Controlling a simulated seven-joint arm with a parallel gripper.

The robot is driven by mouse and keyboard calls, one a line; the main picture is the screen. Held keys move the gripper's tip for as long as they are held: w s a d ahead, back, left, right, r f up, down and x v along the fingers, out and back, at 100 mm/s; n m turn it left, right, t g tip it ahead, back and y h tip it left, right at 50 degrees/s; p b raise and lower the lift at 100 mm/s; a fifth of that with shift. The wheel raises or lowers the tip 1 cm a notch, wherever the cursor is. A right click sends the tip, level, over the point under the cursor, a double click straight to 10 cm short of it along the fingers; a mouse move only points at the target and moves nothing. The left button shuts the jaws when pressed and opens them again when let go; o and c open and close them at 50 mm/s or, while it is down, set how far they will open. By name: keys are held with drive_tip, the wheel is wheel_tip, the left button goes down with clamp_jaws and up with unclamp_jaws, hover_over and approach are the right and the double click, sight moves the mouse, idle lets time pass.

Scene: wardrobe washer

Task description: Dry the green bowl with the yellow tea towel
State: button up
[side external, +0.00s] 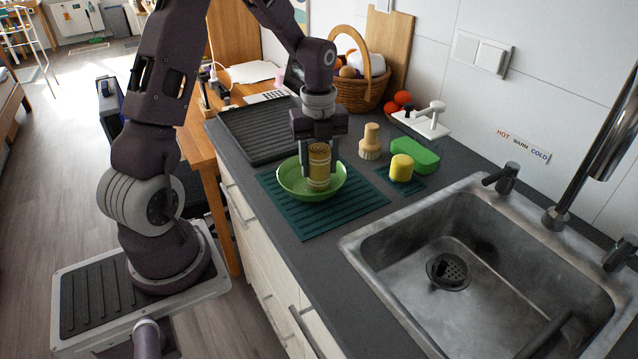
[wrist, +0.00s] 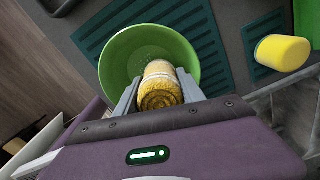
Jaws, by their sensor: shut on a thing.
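The green bowl (side external: 296,183) sits upright on a dark teal ridged mat (side external: 350,208) on the counter. The yellow tea towel (side external: 319,169) is rolled into an upright cylinder with white bands. My gripper (side external: 318,172) points down and is shut on the towel, with its lower end inside the bowl. In the wrist view the towel (wrist: 159,88) sits between both fingers over the near part of the bowl (wrist: 122,60). Whether the towel touches the bowl's inner surface is hidden.
A yellow sponge cylinder (side external: 401,168), a green sponge (side external: 415,154) and a wooden brush (side external: 370,142) stand to the right. A metal sink (side external: 400,250) lies at the front right. A black drying rack (side external: 255,130) and a fruit basket (side external: 358,92) are behind.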

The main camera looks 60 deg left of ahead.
drive_tip(key=shift+f, duration=0.5)
drive_tip(key=shift+s+a, duration=0.35)
drive_tip(key=shift+s, duration=0.4)
drive_tip(key=shift+s+a, duration=0.35)
drive_tip(key=shift+s, duration=0.35)
drive_tip(key=shift+w+d, duration=0.35)
drive_tip(key=shift+w, duration=0.4)
drive_tip(key=shift+w+d, duration=0.35)
drive_tip(key=shift+w, duration=0.35)
drive_tip(key=shift+s+a, duration=0.35)
drive_tip(key=shift+s, duration=0.4)
drive_tip(key=shift+s+a, duration=0.35)
drive_tip(key=shift+s, duration=0.35)
drive_tip(key=shift+w+d, duration=0.35)
drive_tip(key=shift+w, duration=0.4)
drive_tip(key=shift+w+d, duration=0.35)
drive_tip(key=shift+w, duration=0.35)
